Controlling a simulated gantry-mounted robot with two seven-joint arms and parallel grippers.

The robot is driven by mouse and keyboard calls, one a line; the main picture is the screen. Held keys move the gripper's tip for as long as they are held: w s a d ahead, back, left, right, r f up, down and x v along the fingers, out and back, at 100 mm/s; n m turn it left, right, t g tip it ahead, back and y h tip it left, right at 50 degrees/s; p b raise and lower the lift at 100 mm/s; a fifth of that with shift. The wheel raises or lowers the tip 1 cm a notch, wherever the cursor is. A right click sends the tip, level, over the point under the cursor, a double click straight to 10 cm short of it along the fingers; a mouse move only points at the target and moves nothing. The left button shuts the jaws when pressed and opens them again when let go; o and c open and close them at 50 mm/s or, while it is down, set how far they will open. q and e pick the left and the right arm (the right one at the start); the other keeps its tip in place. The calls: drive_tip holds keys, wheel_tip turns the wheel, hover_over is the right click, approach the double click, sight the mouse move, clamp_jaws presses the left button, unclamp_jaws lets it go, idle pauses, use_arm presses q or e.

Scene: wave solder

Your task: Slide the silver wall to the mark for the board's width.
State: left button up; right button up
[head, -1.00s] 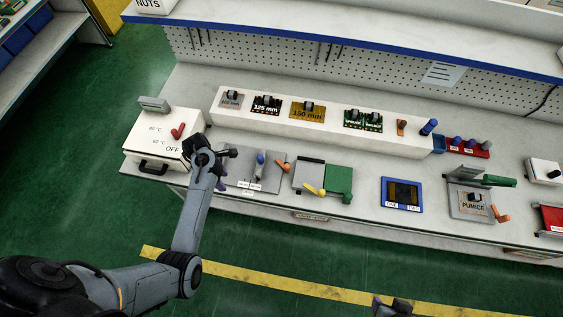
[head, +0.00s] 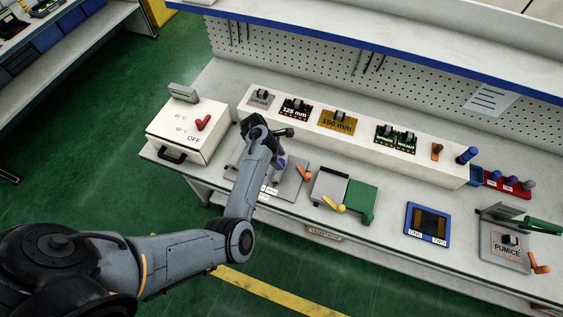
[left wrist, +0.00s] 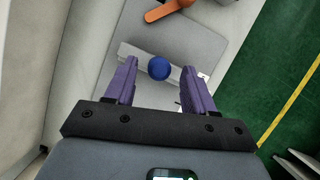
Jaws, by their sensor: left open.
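The silver wall (left wrist: 137,52) is a pale bar with a round blue knob (left wrist: 159,68) on the grey plate (head: 290,188). In the left wrist view, my left gripper (left wrist: 160,74) is open, with one purple finger on each side of the knob. I cannot tell whether either finger touches it. In the head view, my left gripper (head: 279,155) is over the plate and hides most of the wall. White labels (head: 268,190) lie along the plate's front, too small to read. My right gripper is out of view.
An orange handle (head: 304,173) stands at the plate's right. A white box marked OFF (head: 187,135) is to the left. Boards marked 125 mm (head: 295,109) and 150 mm (head: 338,121) stand on the white ledge behind. A green-and-grey fixture (head: 361,199) is further right.

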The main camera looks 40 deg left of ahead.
use_arm(q)
drive_tip(key=shift+x, duration=1.4)
clamp_jaws()
